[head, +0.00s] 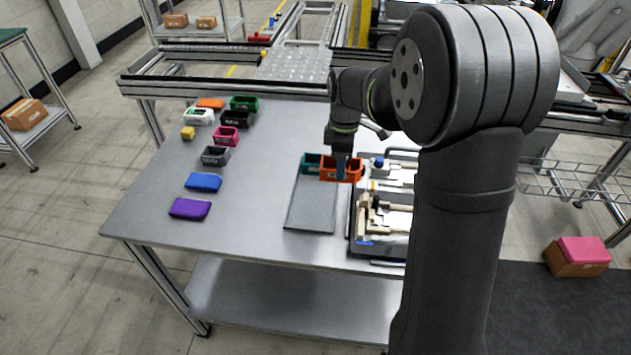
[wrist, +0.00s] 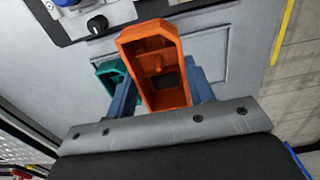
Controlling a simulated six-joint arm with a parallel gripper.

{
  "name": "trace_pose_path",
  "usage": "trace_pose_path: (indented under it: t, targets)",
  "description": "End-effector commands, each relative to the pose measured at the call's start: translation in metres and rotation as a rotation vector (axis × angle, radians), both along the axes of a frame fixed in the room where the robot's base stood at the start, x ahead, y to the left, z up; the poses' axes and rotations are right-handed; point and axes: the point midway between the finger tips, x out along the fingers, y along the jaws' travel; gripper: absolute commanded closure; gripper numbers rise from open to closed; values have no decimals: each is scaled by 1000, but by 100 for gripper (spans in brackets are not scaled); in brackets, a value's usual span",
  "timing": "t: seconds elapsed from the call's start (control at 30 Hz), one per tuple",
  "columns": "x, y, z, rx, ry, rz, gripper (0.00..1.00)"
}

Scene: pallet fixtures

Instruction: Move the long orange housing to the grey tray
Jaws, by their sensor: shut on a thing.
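The long orange housing (head: 352,175) is an open-topped box. My gripper (head: 341,172) is shut on it, with a blue finger on each side, as the wrist view also shows (wrist: 160,95). In the head view the housing is over the far right part of the grey tray (head: 310,205). I cannot tell whether it hangs above the tray or touches it. A teal housing (head: 311,162) stands at the tray's far left end, close beside the orange one. The tray's near part is bare.
On the table's left are purple (head: 190,208) and blue (head: 203,182) blocks, with several housings behind them. A dark-framed fixture board (head: 362,232) with wooden and blue parts lies right of the tray. The table between the left group and the tray is clear.

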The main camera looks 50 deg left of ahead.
Motion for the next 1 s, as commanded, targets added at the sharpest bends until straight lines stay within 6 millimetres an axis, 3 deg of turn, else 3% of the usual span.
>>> trace_pose_path:
  t: [0.1,0.33,0.53,0.77,1.0]
  targets:
    - [-17,24,-18,-1,0,3,77]
    - [-36,52,-38,0,0,-1,77]
    - [-39,56,-49,-1,0,-3,77]
    - [-38,55,-79,-1,1,-3,77]
    - [-38,56,-80,1,0,-3,77]
